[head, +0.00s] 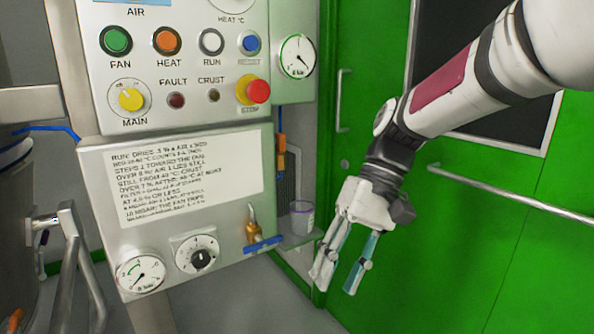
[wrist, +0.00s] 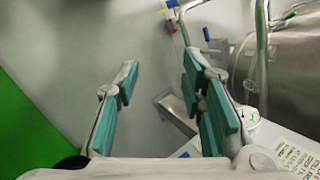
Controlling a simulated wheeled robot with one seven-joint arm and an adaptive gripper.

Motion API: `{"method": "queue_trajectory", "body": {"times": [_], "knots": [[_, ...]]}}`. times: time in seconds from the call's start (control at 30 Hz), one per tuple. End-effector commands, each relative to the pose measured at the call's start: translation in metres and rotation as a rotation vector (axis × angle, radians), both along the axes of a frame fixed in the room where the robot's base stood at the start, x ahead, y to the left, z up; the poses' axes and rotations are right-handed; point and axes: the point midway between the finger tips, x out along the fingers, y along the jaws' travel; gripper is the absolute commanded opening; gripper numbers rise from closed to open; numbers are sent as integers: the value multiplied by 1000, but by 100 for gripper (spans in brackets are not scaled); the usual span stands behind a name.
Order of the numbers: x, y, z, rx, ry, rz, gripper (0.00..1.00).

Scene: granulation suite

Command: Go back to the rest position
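My gripper (head: 343,262) hangs in front of the green doors in the head view, to the right of the control panel, with its fingers pointing down. In the wrist view my gripper (wrist: 160,95) has its two teal-padded fingers apart, with nothing between them but grey floor further off. It is open and empty, and I see it touching nothing.
The control panel (head: 190,107) with knobs and buttons stands at left. A cup (head: 302,217) sits on a small shelf. Green doors (head: 470,245) have a long push bar (head: 515,193). A steel vessel (wrist: 295,65) shows in the wrist view.

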Motion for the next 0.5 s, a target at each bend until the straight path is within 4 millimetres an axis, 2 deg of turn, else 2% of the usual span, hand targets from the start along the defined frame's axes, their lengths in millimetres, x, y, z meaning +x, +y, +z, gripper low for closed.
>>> {"method": "queue_trajectory", "body": {"times": [0.03, 0.23, 0.5], "knots": [[-17, -7, 7, -46, -22, -10, 37], [-80, -39, 19, -204, -94, -63, 37], [-162, -81, 18, -356, -198, -156, 37]]}}
